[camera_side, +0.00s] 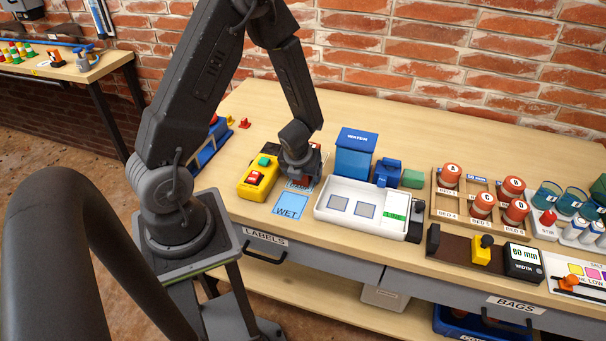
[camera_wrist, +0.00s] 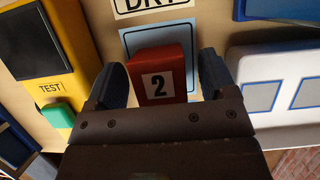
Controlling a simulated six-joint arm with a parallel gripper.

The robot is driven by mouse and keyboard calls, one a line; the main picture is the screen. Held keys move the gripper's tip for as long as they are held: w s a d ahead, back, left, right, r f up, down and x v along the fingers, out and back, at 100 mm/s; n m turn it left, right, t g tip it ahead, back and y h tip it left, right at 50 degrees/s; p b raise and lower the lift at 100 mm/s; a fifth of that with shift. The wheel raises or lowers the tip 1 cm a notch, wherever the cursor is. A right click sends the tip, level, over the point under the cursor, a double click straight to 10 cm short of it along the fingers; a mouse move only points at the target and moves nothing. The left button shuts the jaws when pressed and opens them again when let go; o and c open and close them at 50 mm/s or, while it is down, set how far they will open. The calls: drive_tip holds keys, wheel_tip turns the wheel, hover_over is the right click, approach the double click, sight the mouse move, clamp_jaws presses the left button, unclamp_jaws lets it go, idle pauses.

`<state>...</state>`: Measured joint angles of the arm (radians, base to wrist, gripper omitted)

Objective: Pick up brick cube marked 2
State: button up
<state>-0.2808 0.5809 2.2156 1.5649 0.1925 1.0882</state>
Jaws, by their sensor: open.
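The brick cube marked 2 (camera_wrist: 159,77) is red-brown with a white label, and it shows in the wrist view between my fingers. It is on or over a light blue square (camera_wrist: 132,40) below a label that reads DRY. My gripper (camera_wrist: 160,84) is open, with one dark finger on each side of the cube. I cannot tell whether either finger touches it. In the side view my gripper (camera_side: 303,177) is low over the table, and only a bit of the red cube (camera_side: 301,182) shows under it.
A yellow box with buttons (camera_side: 258,177) stands just left of my gripper. A blue WET square (camera_side: 290,204) lies in front. A white tray (camera_side: 327,213) with two grey squares is to the right, with a blue bin (camera_side: 354,162) behind it. The table's back is clear.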

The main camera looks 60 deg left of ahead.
drive_tip(key=c, duration=1.1)
drive_tip(key=shift+r, duration=0.15)
